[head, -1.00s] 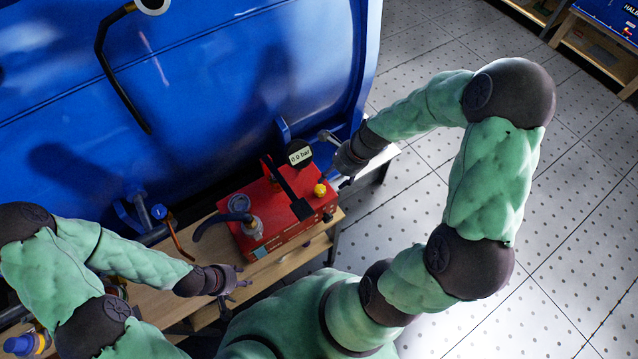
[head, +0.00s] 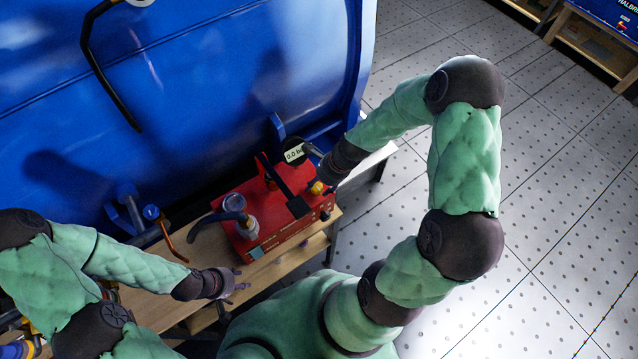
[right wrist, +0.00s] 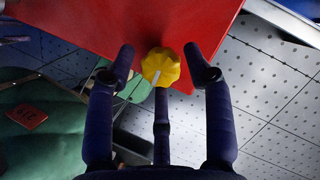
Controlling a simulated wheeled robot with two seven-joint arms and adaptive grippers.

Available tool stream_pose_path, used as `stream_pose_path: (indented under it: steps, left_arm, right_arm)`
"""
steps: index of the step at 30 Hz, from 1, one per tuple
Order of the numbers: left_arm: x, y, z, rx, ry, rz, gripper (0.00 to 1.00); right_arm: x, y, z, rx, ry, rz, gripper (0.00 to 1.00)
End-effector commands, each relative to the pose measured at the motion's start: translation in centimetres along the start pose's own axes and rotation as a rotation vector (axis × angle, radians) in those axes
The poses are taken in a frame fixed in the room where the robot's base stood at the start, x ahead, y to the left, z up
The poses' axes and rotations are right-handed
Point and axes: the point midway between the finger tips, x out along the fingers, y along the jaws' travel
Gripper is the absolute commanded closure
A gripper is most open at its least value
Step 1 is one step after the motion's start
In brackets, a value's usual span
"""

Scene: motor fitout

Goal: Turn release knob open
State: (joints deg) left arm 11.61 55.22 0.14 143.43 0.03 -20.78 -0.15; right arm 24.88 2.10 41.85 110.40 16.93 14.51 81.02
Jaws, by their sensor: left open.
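The yellow release knob (head: 317,188) sits on the right end of the red pump unit (head: 262,243). The right wrist view shows the lobed knob (right wrist: 160,67) with a pale line on it, on the unit's red top (right wrist: 150,20). My right gripper (head: 322,178) is right over the knob in the head view. In the right wrist view its fingers (right wrist: 163,72) are spread on either side of the knob, with gaps, and a third finger lies below it. My left gripper (head: 238,281) is open and empty, in front of the unit's left side.
The red unit stands on a wooden bench (head: 200,243) beside a large blue tank (head: 220,70). A round gauge (head: 293,152) reading about 0.0 bar rises behind the knob. A dark hose and lever (head: 235,205) are at the unit's left.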

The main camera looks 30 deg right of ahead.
Motion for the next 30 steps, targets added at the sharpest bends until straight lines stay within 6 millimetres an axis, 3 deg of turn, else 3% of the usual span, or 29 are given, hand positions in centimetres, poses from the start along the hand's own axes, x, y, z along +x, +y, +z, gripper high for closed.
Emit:
stream_pose_path:
  steps: [1,3,4,17,30]
  left_arm:
    - [0.0,0.0,0.0,0.000,0.000,0.000,0.59]
    - [0.0,0.0,0.0,0.000,0.000,0.000,0.59]
    - [0.0,0.0,0.0,0.000,0.000,0.000,0.59]
    - [-0.6,0.2,0.0,0.000,0.000,0.000,0.59]
    - [-2.8,1.0,0.1,0.000,0.000,0.000,0.59]
  right_arm:
    - [0.0,0.0,0.0,0.000,0.000,0.000,0.71]
    - [0.0,0.0,0.0,0.000,0.000,0.000,0.91]
    - [0.0,0.0,0.0,0.000,0.000,0.000,0.94]
    - [-0.2,-0.2,0.1,-0.060,0.000,0.020,0.94]
    - [-0.3,-0.6,0.3,-0.384,0.000,0.152,0.94]
